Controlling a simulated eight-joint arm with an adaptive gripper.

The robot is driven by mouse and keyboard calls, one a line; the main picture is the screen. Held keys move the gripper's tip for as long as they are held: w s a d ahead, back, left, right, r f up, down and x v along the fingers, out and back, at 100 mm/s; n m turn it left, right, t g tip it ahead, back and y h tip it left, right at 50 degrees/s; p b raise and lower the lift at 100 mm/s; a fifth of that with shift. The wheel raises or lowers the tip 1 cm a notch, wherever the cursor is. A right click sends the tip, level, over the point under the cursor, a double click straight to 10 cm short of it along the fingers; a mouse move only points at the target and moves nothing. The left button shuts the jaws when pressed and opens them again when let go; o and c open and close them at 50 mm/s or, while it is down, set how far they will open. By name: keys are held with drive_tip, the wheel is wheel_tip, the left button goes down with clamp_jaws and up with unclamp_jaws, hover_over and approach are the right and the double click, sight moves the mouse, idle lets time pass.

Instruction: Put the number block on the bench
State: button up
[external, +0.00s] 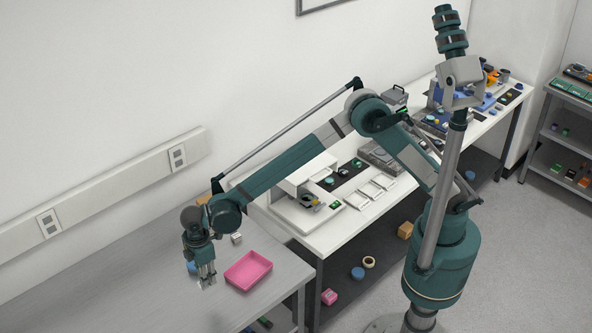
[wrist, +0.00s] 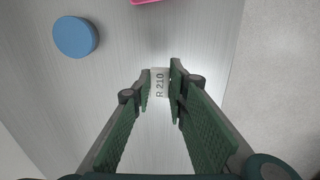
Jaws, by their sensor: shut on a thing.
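The number block (wrist: 159,86) is a pale grey piece marked "R 210" in the wrist view, between my fingertips. My gripper (wrist: 161,80) is shut on it. In the external view my gripper (external: 206,280) points straight down, low over the grey bench (external: 110,290), left of the pink tray. The block is small and hard to make out there against the fingers. I cannot tell whether it touches the bench top. The fingers hide its sides.
A pink tray (external: 248,270) lies right of my gripper, and a small pale cube (external: 236,239) lies behind it. A blue disc (wrist: 75,37) lies near my gripper. A white bench (external: 335,232) with instruments stands further right. The grey bench is clear to the left.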

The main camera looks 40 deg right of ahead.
drive_tip(key=shift+w, duration=0.1)
drive_tip(key=w+d+f+m, duration=0.1)
drive_tip(key=w+d+m, duration=0.2)
drive_tip(key=w+d, duration=1.05)
drive_tip(key=w+d+f+m+b, duration=0.15)
drive_tip(key=w+d+m, duration=0.25)
drive_tip(key=w+d, duration=1)
drive_tip(key=w+d+f+m, duration=0.1)
drive_tip(key=w+d+m, duration=0.4)
drive_tip(key=d, duration=1.6)
drive_tip(key=w+d+f+m, duration=0.1)
drive_tip(key=w+d+m, duration=0.2)
drive_tip(key=d, duration=1.9)
drive_tip(key=w+d+f+m, duration=0.1)
drive_tip(key=w+d+m, duration=0.15)
drive_tip(key=d, duration=1.95)
drive_tip(key=s+d+r, duration=0.2)
drive_tip(key=d, duration=1.7)
drive_tip(key=s+d+r, duration=0.1)
drive_tip(key=s+d, duration=0.1)
drive_tip(key=d, duration=1.7)
drive_tip(key=shift+s+r+p, duration=0.2)
drive_tip(key=shift+r+p, duration=0.1)
drive_tip(key=shift+r, duration=0.1)
drive_tip(key=shift+f, duration=3.15)
